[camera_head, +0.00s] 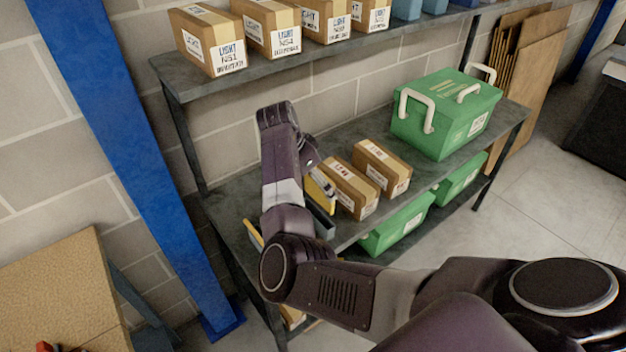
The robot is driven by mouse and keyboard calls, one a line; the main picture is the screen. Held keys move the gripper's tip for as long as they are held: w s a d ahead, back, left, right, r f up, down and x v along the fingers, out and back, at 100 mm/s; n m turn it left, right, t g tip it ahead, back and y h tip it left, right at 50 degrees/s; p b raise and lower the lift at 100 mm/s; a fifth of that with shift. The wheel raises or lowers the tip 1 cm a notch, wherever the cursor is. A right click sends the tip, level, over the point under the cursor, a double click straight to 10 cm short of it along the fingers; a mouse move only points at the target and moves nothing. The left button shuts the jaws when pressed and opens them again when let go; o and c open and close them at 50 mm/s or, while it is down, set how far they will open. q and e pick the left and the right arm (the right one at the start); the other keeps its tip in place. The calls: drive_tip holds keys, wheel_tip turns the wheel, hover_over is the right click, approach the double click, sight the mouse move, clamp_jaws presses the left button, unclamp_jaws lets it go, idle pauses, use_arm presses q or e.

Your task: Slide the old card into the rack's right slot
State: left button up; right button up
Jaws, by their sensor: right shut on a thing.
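My right gripper (322,182) is over the middle shelf, left of two cardboard boxes, and is shut on a yellow card (320,195). The gripper partly covers the card. A dark grey rack (322,222) stands on the shelf just below the card, mostly hidden behind my right forearm. Another yellow piece (253,234) shows left of the forearm; I cannot tell whether it sits in the rack. The slots are hidden, and I cannot tell whether the held card touches the rack. My left gripper is not in view.
Two cardboard boxes (382,168) stand close to the right of the gripper. A green case (445,115) with white handles sits further right on the middle shelf (345,132). Labelled boxes (270,25) line the upper shelf. A blue post (130,160) rises at the left.

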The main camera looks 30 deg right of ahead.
sight(316, 200)
drive_tip(key=shift+w+f+b, duration=0.25)
drive_tip(key=shift+f+b, duration=0.25)
drive_tip(key=shift+f, duration=0.4)
wheel_tip(316, 200, down, 2)
drive_tip(key=shift+w+f+b, duration=0.1)
drive_tip(key=shift+f+b, duration=0.1)
drive_tip(key=shift+b, duration=1)
drive_tip(key=shift+f, duration=0.3)
drive_tip(key=shift+f+b, duration=0.55)
drive_tip(key=shift+f, duration=0.5)
wheel_tip(316, 200, down, 2)
drive_tip(key=shift+f+b, duration=0.25)
drive_tip(key=shift+b, duration=0.45)
drive_tip(key=o, duration=1)
drive_tip(key=shift+c, duration=0.2)
drive_tip(key=shift+r, duration=0.1)
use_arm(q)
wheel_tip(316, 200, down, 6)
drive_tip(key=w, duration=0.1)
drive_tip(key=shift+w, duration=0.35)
use_arm(e)
drive_tip(key=v, duration=0.7)
drive_tip(key=shift+r, duration=0.2)
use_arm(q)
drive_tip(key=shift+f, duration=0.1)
